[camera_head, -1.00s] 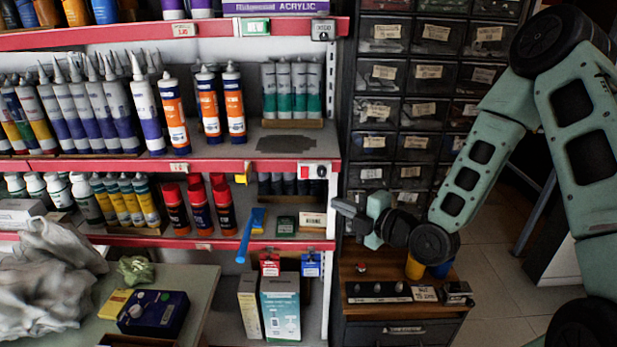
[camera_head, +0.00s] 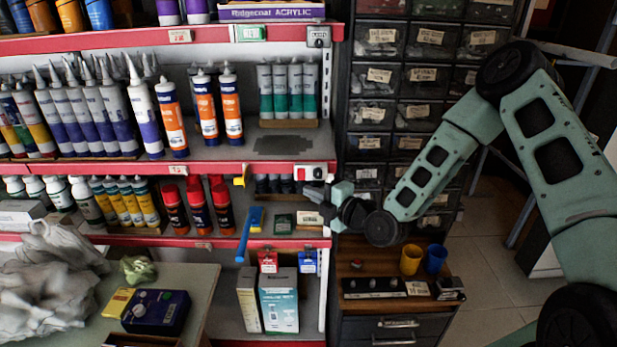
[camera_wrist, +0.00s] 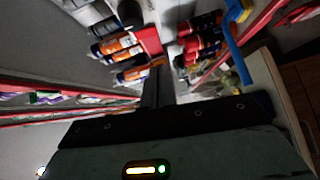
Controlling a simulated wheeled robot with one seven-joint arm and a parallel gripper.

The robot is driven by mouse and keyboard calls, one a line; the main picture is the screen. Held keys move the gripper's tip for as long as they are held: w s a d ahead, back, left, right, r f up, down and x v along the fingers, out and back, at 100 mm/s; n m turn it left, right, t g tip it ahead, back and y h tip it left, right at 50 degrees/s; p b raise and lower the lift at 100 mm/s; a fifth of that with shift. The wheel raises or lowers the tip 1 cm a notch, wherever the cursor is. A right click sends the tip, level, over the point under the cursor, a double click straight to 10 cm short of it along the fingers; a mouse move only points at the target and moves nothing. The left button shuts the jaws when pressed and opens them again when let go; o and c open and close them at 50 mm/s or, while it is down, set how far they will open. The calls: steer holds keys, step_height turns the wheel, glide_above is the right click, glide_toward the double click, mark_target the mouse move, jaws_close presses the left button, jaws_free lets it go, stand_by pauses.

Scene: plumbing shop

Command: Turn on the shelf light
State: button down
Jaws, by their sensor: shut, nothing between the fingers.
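A white plate with a red part and a dark part (camera_head: 315,172) sits at the right end of the middle shelf's red edge. A small grey box with a round part and a label (camera_head: 318,37) sits at the right end of the upper shelf edge. I cannot tell from the pictures which one works the shelf light. My gripper (camera_head: 308,193) is shut and empty, just below the white plate and in front of the shelf's right end. Contact cannot be made out. In the wrist view, the dark shut fingers (camera_wrist: 156,86) point at the shelving.
Red-capped cans (camera_head: 197,207) stand further left. An orange cup (camera_head: 410,259) and a blue cup (camera_head: 435,258) stand on the wooden top below. Drawer bins (camera_head: 408,110) rise behind my arm.

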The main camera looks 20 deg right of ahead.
mark_target(296, 179)
steer(key=w, duration=0.1)
steer(key=w+p, duration=0.1)
steer(key=w, duration=0.1)
steer(key=w+p, duration=0.1)
steer(key=w, duration=0.1)
steer(key=shift+w+d+f, duration=0.1)
steer(key=shift+d+f, duration=0.15)
steer(key=shift+f, duration=0.1)
steer(key=b, duration=0.2)
steer(key=shift+w+f+b, duration=0.2)
steer(key=shift+f+b, duration=0.15)
steer(key=shift+d+r+p, duration=0.1)
steer(key=shift+r+p, duration=0.1)
steer(key=shift+p, duration=0.15)
